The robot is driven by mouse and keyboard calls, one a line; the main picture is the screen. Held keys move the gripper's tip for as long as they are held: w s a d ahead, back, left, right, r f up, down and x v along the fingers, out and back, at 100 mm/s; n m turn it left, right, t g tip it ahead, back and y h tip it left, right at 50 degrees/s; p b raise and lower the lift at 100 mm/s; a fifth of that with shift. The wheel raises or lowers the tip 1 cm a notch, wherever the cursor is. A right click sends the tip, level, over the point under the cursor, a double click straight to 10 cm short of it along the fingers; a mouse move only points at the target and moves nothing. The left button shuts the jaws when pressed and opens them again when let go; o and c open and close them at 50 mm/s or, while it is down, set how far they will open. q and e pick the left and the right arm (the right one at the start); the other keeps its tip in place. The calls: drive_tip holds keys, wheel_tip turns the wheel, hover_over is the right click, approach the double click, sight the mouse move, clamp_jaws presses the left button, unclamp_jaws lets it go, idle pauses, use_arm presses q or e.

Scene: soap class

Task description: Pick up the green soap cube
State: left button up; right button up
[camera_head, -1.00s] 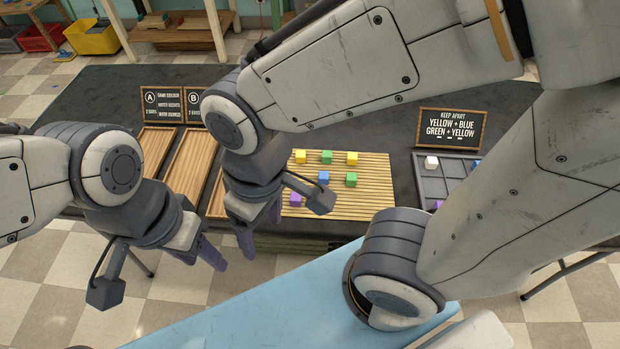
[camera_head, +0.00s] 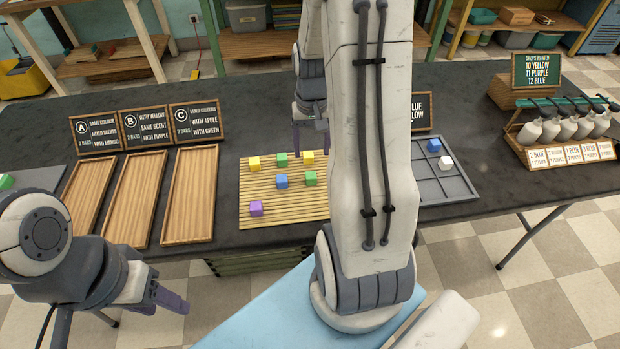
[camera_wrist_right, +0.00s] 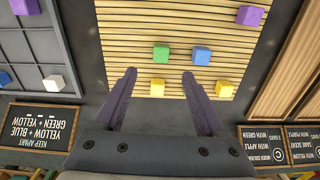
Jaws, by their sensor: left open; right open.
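Two green soap cubes stand on a slatted wooden board (camera_head: 270,222). The near one (camera_head: 311,178) is right of a blue cube (camera_head: 281,182); the far one (camera_head: 281,159) is between two yellow cubes (camera_head: 255,163) (camera_head: 308,157). My left gripper (camera_head: 164,301) is empty and open, low in front of the table.
A purple cube (camera_head: 256,208) is at the board's near left. Three wooden trays (camera_head: 188,195) stand left of it. A grey divided tray (camera_head: 458,188) with a white cube (camera_head: 446,162) and a blue cube is on the right. Bottles in a rack (camera_head: 566,128) stand farther right.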

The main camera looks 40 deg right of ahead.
sight(311, 175)
wheel_tip(311, 175, down, 9)
drive_tip(key=shift+a+f, duration=0.1)
clamp_jaws()
idle(0.4)
